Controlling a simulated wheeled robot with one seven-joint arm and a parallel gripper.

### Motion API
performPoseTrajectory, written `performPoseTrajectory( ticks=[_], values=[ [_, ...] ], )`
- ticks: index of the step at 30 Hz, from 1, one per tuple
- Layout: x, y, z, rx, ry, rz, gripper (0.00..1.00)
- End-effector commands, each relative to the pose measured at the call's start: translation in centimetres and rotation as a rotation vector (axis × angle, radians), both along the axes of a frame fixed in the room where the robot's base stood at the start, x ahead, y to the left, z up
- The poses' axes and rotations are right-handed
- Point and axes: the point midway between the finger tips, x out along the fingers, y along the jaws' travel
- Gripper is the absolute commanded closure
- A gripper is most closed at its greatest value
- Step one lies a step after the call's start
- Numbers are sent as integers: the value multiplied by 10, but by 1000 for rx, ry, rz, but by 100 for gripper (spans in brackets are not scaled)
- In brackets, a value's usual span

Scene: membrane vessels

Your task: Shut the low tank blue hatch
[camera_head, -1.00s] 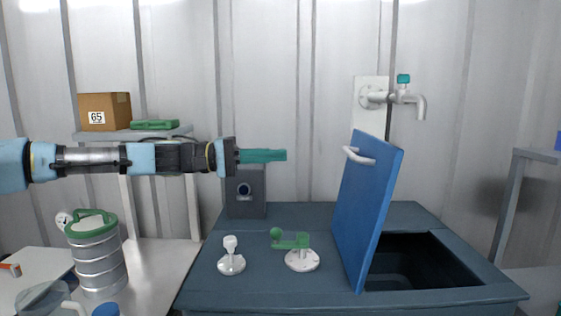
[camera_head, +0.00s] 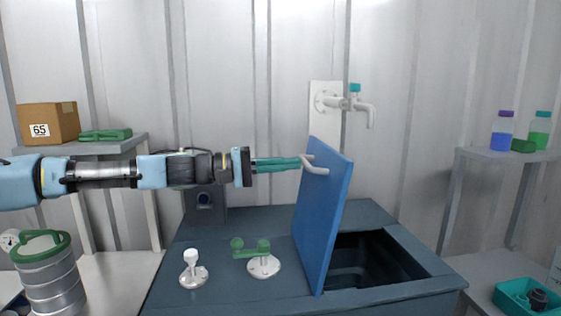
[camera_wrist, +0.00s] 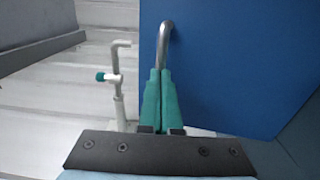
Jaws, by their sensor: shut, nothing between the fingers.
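The blue hatch (camera_head: 322,215) stands open and nearly upright on the low tank (camera_head: 248,222), leaning a little to the right. The tank's dark opening (camera_head: 365,260) shows to its right. A pale handle (camera_head: 314,167) sits near the hatch's upper left edge. My gripper (camera_head: 300,163) comes in from the left with its teal fingers shut, the tips at the handle; I cannot tell if they touch it. In the wrist view the shut fingers (camera_wrist: 160,85) point at the lower end of the curved handle (camera_wrist: 163,38), beside the blue hatch face (camera_wrist: 230,60).
A white knob (camera_head: 192,265) and a green-levered valve (camera_head: 262,262) stand on the tank top left of the hatch. A wall tap (camera_head: 350,101) is behind. A shelf with a box (camera_head: 48,122) is at left, a shelf with bottles (camera_head: 502,130) at right.

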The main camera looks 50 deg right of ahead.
Motion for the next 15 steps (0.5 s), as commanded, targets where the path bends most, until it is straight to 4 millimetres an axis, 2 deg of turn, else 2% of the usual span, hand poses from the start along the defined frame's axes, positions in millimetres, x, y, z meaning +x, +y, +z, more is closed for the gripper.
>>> performPoseTrajectory(
  ticks=[8,15],
  values=[
    [0,0,0,0,0,0,100],
    [-9,-10,2,0,0,-3,100]
  ],
)
